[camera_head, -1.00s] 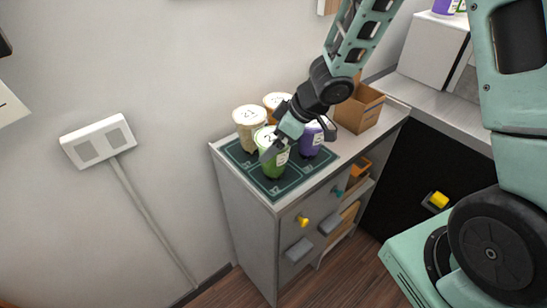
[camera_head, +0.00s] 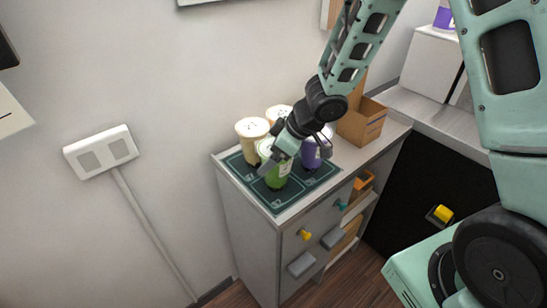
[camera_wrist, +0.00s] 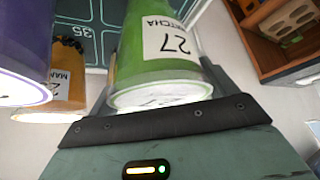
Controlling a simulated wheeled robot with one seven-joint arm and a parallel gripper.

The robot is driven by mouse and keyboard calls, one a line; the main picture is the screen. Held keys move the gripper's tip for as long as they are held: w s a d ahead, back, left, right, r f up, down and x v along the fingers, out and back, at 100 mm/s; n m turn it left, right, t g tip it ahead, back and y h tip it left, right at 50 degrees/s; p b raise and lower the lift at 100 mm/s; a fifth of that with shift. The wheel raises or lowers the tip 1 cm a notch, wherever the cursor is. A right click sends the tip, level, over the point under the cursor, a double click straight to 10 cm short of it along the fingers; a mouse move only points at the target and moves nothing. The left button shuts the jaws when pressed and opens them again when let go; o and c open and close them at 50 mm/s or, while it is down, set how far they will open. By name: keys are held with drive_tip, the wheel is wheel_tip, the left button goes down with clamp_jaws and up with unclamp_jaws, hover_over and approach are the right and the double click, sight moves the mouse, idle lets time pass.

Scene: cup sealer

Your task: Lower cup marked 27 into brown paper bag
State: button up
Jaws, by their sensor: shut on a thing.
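The green cup marked 27 MATCHA (camera_wrist: 165,45) is between my gripper's fingers in the wrist view, its label facing the camera. In the head view the green cup (camera_head: 279,177) is at the front of the dark green mat (camera_head: 277,204) on the cabinet. My gripper (camera_head: 275,156) is shut on it from above; whether the cup touches the mat I cannot tell. An open-topped brown container (camera_head: 362,127), which looks like the paper bag, stands behind and right of the mat, apart from my gripper. Its inside is mostly hidden.
Open shelves with orange-brown trays (camera_head: 363,184) are in the cabinet's right side. A white box (camera_head: 430,65) stands on the back counter.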

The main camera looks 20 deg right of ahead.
wheel_tip(320, 180, up, 9)
drive_tip(key=p, duration=0.5)
drive_tip(key=shift+w+d+r+p, duration=0.1)
drive_tip(key=shift+d+r+p, duration=0.15)
drive_tip(key=shift+r+p, duration=0.45)
drive_tip(key=w+d+r+p, duration=0.3)
drive_tip(key=d+r, duration=0.3)
drive_tip(key=d, duration=0.6)
drive_tip(key=w+d+r+p, duration=0.3)
drive_tip(key=d+r, duration=0.3)
drive_tip(key=d, duration=0.6)
drive_tip(key=w+d+r+p, duration=0.3)
drive_tip(key=w+d+r, duration=0.2)
drive_tip(key=d, duration=0.7)
wheel_tip(320, 180, up, 2)
drive_tip(key=shift+d, duration=0.15)
drive_tip(key=shift+w, duration=0.1)
drive_tip(key=shift+w+a, duration=0.25)
drive_tip(key=shift+a, duration=0.15)
